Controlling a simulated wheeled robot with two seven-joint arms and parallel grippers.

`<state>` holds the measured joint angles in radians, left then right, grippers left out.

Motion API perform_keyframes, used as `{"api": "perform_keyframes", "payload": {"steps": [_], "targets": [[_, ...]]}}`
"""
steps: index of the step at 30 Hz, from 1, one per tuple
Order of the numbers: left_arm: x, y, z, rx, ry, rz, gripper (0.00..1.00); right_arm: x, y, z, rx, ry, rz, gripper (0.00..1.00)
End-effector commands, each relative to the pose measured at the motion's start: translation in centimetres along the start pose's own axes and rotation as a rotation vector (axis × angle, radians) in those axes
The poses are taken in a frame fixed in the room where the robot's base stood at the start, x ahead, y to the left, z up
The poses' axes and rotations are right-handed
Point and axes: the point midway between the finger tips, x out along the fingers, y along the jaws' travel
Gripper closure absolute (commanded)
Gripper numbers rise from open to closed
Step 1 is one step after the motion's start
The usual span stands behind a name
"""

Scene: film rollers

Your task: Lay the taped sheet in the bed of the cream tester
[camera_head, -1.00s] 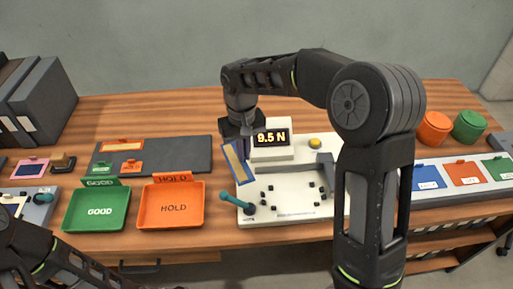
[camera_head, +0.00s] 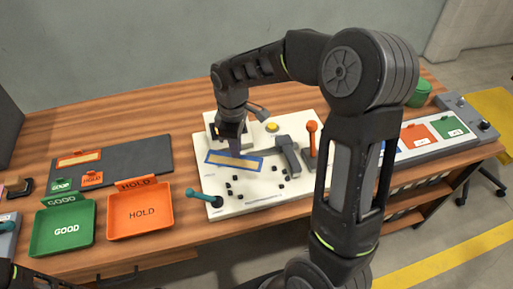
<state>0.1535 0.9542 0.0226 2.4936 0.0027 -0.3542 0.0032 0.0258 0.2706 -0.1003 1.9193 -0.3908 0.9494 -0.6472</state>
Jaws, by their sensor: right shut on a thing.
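The cream tester (camera_head: 255,200) stands on the wooden table in the middle of the view, with a yellow button, a grey arm piece, a teal lever and an orange-knobbed lever. The taped sheet (camera_head: 235,161), tan with a blue border, is over the tester's upper left part and looks nearly flat. Whether it touches the bed I cannot tell. My right gripper (camera_head: 236,150) is shut on the sheet at its far edge, reaching down from behind it and hiding the tester's display. My left arm shows only as a sliver at the bottom left; its gripper is out of view.
A green GOOD tray (camera_head: 64,231) and an orange HOLD tray (camera_head: 140,213) stand left of the tester. A dark mat (camera_head: 125,158) with small signs lies behind them. A panel with coloured cards (camera_head: 418,131) is at the right, near a green container (camera_head: 421,93).

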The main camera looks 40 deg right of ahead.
Motion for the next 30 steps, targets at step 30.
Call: {"api": "perform_keyframes", "payload": {"steps": [30], "targets": [[0.0,0.0,0.1,-0.001,-0.001,-0.001,0.64,1.3,-0.2,5.9,-0.481,-0.003,0.005,1.00]]}}
